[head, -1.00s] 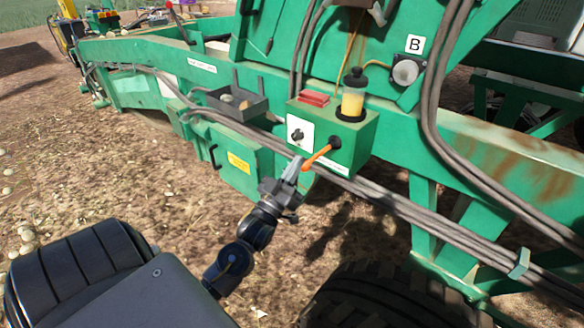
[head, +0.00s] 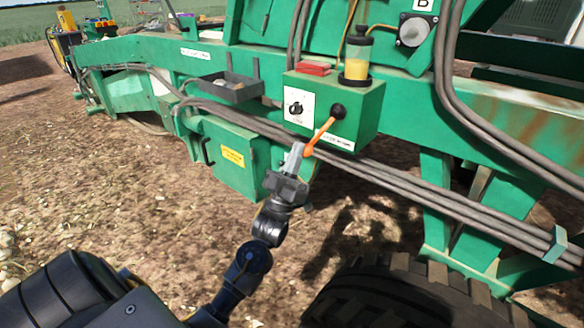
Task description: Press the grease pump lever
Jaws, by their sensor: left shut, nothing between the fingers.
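The orange lever (head: 318,137) sticks out from the front of a green pump box (head: 362,110) and slants down to the left from a black pivot. A clear reservoir with yellow grease (head: 357,58) and a black cap stands on the box. My left gripper (head: 295,153) is shut, with its fingertips at the lower end of the lever. It seems to touch or nearly touch the lever's tip; I cannot tell which. Nothing is between its fingers. My right gripper is not in view.
A black knob on a white plate (head: 297,106) is left of the lever. Red blocks (head: 313,68) lie on the box. Grey hoses (head: 400,185) run just below. A grey tray (head: 232,88) and green cabinet (head: 229,157) are left. A large tyre (head: 410,297) is at the bottom.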

